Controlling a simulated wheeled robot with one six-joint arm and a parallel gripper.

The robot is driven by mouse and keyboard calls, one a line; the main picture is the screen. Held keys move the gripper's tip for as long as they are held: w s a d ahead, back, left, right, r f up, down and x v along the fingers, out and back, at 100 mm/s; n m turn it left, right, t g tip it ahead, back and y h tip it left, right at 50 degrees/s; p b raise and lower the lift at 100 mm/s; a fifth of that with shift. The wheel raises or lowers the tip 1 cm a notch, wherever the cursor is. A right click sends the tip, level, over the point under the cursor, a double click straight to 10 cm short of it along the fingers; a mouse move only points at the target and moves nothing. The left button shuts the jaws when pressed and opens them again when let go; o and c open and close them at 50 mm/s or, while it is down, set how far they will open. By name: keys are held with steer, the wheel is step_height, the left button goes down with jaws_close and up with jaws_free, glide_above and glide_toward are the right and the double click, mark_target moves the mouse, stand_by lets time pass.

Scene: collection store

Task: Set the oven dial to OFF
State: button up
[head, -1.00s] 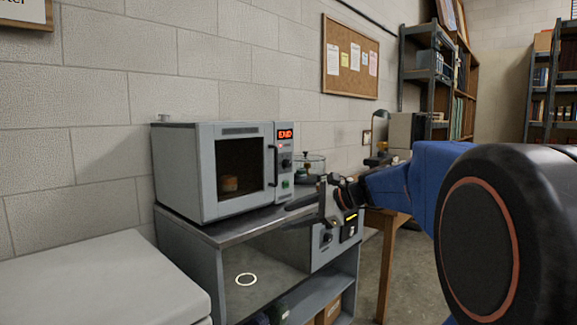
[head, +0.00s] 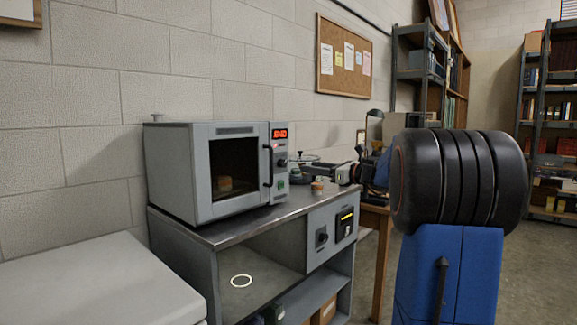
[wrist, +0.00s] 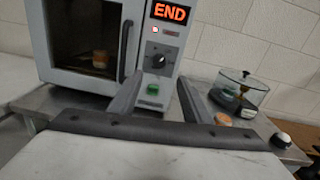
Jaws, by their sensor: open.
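The grey oven (head: 175,180) stands on the bench, its door shut and a brown object visible behind the window. Its dial (wrist: 158,60) is a dark round knob on the right control panel, below a red "END" display (wrist: 170,12); it also shows in the head view (head: 282,162). Its pointer direction is too small to read. A green button (wrist: 152,88) sits below it. My gripper (wrist: 168,84) is open and empty, its fingertips pointing at the panel below the dial. In the head view my gripper (head: 298,179) is partly hard to make out beside the panel.
A glass-lidded round vessel (wrist: 240,90) and a small brown-topped jar (wrist: 222,119) stand to the right of the oven. Below the bench top (head: 245,228) is another panel with a black knob (head: 321,237). A white surface (head: 90,285) lies at the front left.

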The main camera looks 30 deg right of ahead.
mark_target(285, 163)
steer(key=x, duration=1.1)
steer(key=shift+w+a, duration=0.15)
steer(key=shift+w, duration=0.1)
steer(key=c, duration=1)
